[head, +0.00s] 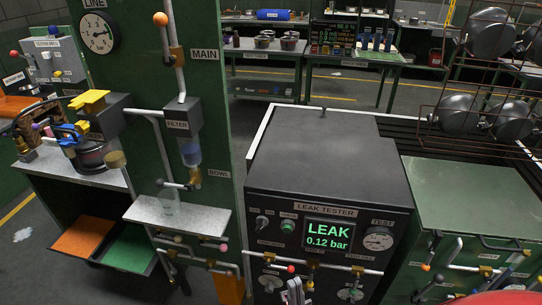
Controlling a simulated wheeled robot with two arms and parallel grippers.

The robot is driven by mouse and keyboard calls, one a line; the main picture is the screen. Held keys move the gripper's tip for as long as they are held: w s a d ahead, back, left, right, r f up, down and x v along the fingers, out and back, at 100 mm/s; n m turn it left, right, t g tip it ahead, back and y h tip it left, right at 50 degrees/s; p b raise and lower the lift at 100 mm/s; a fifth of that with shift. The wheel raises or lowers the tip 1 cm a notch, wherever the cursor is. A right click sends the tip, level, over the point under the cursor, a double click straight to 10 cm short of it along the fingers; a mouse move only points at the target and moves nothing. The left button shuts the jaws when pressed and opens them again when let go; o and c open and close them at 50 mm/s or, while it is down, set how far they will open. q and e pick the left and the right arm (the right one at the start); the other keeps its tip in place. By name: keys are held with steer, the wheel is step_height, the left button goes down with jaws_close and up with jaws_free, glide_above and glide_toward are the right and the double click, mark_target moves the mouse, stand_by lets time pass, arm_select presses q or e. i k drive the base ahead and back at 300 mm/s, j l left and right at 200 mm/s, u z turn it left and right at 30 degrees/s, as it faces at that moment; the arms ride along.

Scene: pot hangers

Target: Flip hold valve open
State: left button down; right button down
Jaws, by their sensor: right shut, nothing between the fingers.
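The leak tester (310,157) is a dark box with a sloped front panel. Its screen (328,235) reads "LEAK 0.12 bar" in green, and a round test gauge (379,239) sits to its right. Along the lower front, a pale pipe carries small valves with coloured lever tips, including a red tip (291,268). The small labels there are too blurred to tell which valve is the hold valve. My right gripper (294,288) is at the bottom edge, in front of this pipe, shut and empty. I cannot tell whether it touches a lever. My left gripper is not in view.
A green panel (215,110) with gauge, filter and bowl stands left, with a grey shelf (200,217) projecting from it. A green cabinet (470,200) stands right, under a wire rack of pans (456,110). Benches stand behind, with open floor between.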

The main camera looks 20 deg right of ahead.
mark_target(309, 283)
steer(key=z, duration=1.05)
